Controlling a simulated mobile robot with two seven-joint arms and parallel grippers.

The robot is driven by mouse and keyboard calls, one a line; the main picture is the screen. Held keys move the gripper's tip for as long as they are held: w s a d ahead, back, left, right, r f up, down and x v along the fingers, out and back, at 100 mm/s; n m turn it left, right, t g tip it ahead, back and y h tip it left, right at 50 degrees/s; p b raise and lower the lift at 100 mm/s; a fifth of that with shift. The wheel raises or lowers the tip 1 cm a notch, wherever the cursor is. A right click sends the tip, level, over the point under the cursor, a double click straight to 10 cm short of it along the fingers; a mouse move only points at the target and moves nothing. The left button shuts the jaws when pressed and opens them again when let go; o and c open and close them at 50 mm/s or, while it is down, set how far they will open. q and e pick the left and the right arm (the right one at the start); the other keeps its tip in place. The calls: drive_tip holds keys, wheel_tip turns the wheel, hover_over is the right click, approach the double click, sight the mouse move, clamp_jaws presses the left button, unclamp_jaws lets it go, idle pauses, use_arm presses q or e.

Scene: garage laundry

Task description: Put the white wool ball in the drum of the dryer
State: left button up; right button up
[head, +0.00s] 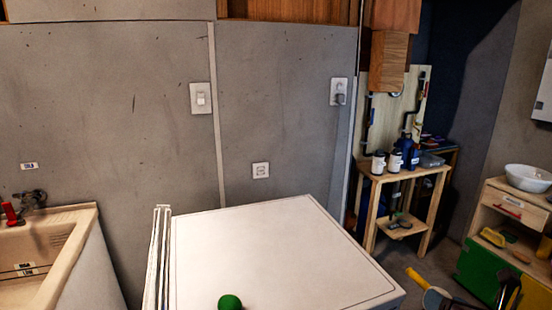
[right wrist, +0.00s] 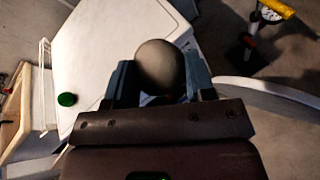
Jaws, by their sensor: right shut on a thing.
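In the right wrist view my right gripper (right wrist: 160,82) is shut on a round ball (right wrist: 160,64), with one blue-grey finger on each side of it. The ball looks grey in the shade and is the white wool ball. The dryer is a white machine whose flat top (head: 270,255) shows in the head view; this top also shows in the right wrist view (right wrist: 112,45). A pale curved panel (right wrist: 275,95), perhaps the dryer's open door, sticks out at the right of the wrist view. The drum is hidden. My left gripper is not in view.
A sink (head: 50,250) stands at the left. A wooden stand with bottles (head: 395,160) and a cabinet with a white bowl (head: 528,178) stand at the right. A yellow-handled tool (head: 416,278) lies on the floor.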

drive_tip(key=s+a+f, duration=0.1)
drive_tip(key=a+f, duration=0.1)
drive_tip(key=a, duration=0.9)
drive_tip(key=shift+s+a, duration=0.25)
drive_tip(key=shift+a, duration=0.15)
drive_tip(key=shift+d, duration=0.1)
